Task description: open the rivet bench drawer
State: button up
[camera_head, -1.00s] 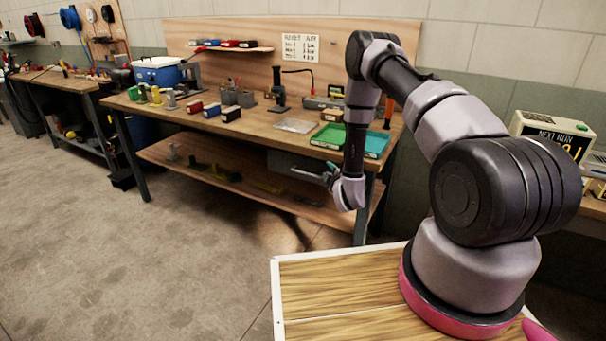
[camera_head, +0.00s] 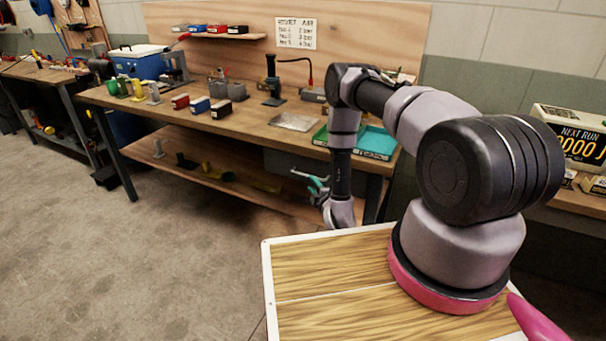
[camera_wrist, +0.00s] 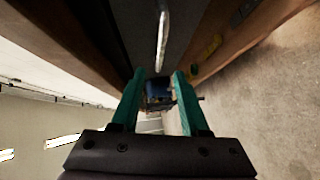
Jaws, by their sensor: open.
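The rivet bench (camera_head: 190,122) has a dark grey drawer (camera_head: 282,161) under the right part of its top. The drawer looks shut, and my arm partly covers its right side. Its bar handle (camera_head: 303,174) is pale metal. My gripper (camera_head: 318,187) is just right of the handle in the head view, with teal fingers. In the wrist view the gripper (camera_wrist: 159,75) is open and empty. The handle (camera_wrist: 163,38) lines up with the gap between the fingertips, against the dark drawer front (camera_wrist: 133,28). I cannot tell whether they touch.
A lower wooden shelf (camera_head: 215,180) holds several small parts. A bench leg (camera_head: 373,198) stands right of my gripper. A green tray (camera_head: 322,137) and a teal tray (camera_head: 374,145) sit on the bench top. Open floor (camera_head: 150,260) lies in front.

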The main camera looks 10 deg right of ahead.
aim_at(305, 175)
jog(key=x, duration=0.9)
grip_shut()
dwell(1.2)
